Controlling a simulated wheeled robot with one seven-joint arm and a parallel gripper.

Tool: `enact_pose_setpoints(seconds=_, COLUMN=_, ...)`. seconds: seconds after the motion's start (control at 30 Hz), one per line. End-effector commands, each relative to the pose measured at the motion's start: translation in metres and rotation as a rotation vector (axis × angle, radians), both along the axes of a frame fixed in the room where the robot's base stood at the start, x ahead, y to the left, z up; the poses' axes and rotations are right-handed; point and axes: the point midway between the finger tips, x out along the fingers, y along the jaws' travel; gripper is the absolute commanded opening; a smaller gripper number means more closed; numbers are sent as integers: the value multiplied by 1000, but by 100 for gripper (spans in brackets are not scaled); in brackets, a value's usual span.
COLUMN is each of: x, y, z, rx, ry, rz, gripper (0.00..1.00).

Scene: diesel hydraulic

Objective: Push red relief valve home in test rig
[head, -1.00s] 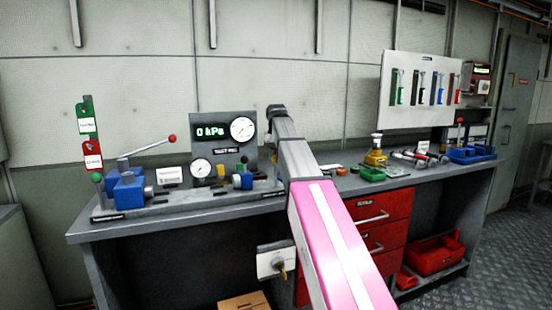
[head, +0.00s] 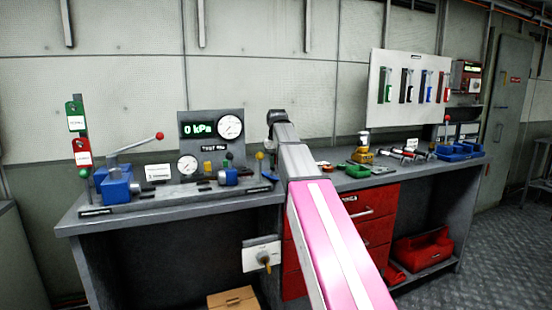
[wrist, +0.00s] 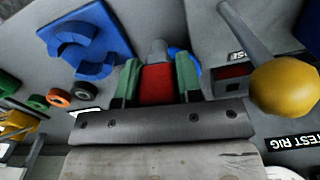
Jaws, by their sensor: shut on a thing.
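In the wrist view the red relief valve (wrist: 155,86) is between the two green fingers of my gripper (wrist: 157,78), which are shut on it. A grey tip (wrist: 158,50) sticks out past the red body, with a blue part (wrist: 184,60) just behind it. I cannot tell whether the tip is in a port. The test rig (head: 212,140), with its 0 kPa display and gauges, stands on the left half of the bench in the head view.
In the wrist view a yellow knob on a lever (wrist: 285,86) is close on the right, and a blue fixture (wrist: 88,38) is at upper left. Several rings (wrist: 58,97) lie at left. In the head view a blue pump with a red-knobbed lever (head: 118,185) stands at the bench's left.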

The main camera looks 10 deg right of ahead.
Motion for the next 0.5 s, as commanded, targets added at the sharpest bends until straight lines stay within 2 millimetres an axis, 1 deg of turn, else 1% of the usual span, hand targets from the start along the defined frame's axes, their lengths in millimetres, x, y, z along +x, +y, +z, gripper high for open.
enact_pose_setpoints(seconds=0.03, x=-9, y=0, z=-4, rx=0, ry=0, rz=-2, gripper=10)
enact_pose_setpoints(seconds=0.23, x=-41, y=0, z=-23, rx=0, ry=-1, rz=-12, gripper=10)
enact_pose_setpoints(seconds=0.4, x=-84, y=0, z=-48, rx=0, ry=1, rz=-25, gripper=10)
enact_pose_setpoints(seconds=0.47, x=-98, y=0, z=-56, rx=0, ry=1, rz=-31, gripper=10)
enact_pose_setpoints(seconds=0.5, x=-106, y=0, z=-61, rx=0, ry=1, rz=-34, gripper=7)
